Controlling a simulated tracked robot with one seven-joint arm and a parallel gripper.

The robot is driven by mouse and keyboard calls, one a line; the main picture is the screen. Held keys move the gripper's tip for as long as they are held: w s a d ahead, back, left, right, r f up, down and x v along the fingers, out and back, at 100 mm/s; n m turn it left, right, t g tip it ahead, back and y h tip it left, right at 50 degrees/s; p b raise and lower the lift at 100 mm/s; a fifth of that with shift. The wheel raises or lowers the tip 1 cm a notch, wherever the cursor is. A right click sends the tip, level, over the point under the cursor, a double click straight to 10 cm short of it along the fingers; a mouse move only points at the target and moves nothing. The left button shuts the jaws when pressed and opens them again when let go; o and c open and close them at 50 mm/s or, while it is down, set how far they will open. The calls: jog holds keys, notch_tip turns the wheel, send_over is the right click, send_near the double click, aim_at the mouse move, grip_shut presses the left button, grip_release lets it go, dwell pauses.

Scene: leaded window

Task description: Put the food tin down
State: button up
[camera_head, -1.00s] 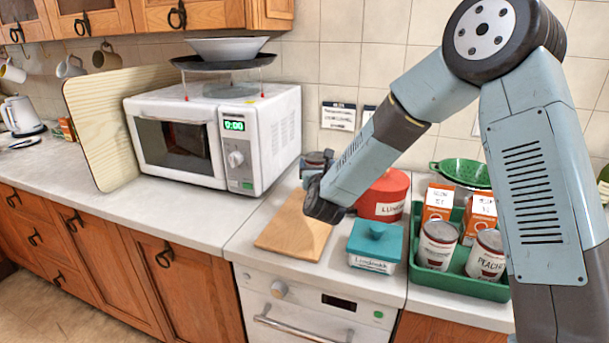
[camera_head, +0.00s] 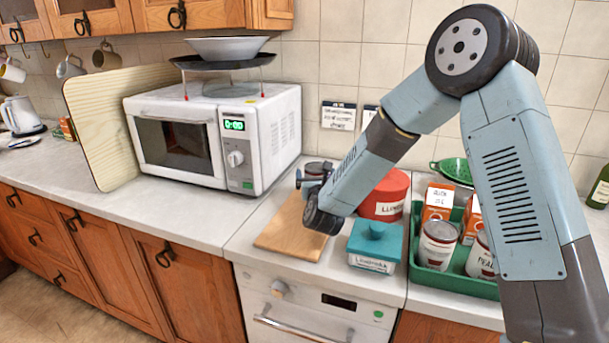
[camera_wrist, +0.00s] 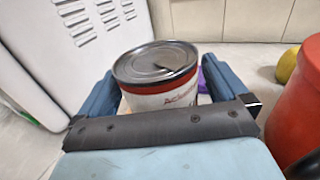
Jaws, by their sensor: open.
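The food tin (camera_wrist: 160,78) is a short cylinder with a grey metal lid and a red and white label. In the wrist view it stands upright between the two blue fingers of my gripper (camera_wrist: 158,92), which is open around it. Its base is hidden by my gripper. In the head view the tin (camera_head: 318,168) shows as a small dark-topped shape at the far end of the wooden board (camera_head: 277,232), partly hidden behind my wrist. I cannot tell from the head view whether its base touches the board.
The white microwave (camera_head: 258,150) stands close on the left. A red canister (camera_head: 388,195) stands close on the right, also in the wrist view (camera_wrist: 300,105). A teal lidded box (camera_head: 374,247) is in front of it. A green tray (camera_head: 455,285) holds tins and cartons.

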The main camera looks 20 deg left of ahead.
jog(key=v, duration=1.2)
jog(key=shift+r, duration=0.1)
